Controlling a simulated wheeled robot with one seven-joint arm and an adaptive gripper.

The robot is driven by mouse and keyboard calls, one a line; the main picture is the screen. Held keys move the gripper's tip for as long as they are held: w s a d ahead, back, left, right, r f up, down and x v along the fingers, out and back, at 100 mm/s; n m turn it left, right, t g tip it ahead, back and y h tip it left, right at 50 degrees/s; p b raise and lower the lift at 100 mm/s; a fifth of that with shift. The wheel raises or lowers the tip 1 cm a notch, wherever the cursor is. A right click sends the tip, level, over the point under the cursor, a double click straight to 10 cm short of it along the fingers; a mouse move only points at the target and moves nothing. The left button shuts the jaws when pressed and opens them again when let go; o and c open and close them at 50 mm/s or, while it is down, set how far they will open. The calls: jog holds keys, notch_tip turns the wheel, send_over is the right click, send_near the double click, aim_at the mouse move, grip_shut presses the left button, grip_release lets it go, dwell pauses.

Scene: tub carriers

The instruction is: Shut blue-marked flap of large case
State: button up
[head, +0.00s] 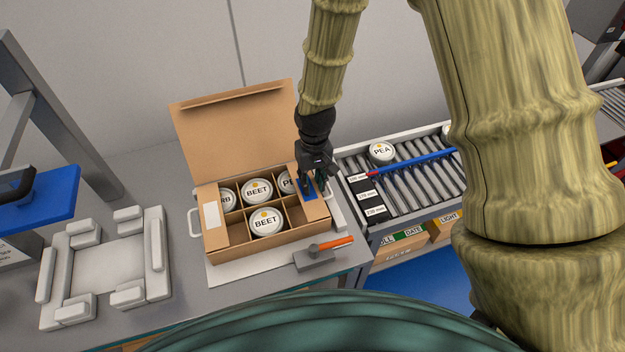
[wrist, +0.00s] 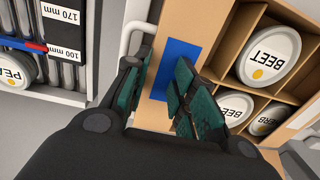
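The large case (head: 262,246) is an open cardboard box holding white tubs in divided compartments. Its blue-marked flap (head: 313,209) is at the right end and looks roughly level; its exact angle is hard to tell. The blue mark (wrist: 180,62) shows plainly in the wrist view. My gripper (head: 310,190) is over this flap, fingers pointing down. In the wrist view my gripper (wrist: 163,66) has its fingers apart with nothing between them; contact with the flap cannot be told. The left flap (head: 211,216) bears a white label, and the big lid (head: 237,130) stands up behind.
A white handle (head: 338,208) is beside the case's right end. An orange-handled fixture (head: 330,244) sits at the front right. A roller rack (head: 405,180) with a PEA tub (head: 382,152) stands right. A white padded frame (head: 105,265) lies left.

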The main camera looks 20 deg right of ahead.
aim_at(313, 186)
jog(key=shift+a, duration=0.15)
dwell(0.6)
jog(key=o, duration=1.6)
jog(key=shift+o, duration=0.2)
jog(key=shift+r, duration=0.1)
notch_tip(313, 186, up, 12)
jog(key=shift+d, duration=0.2)
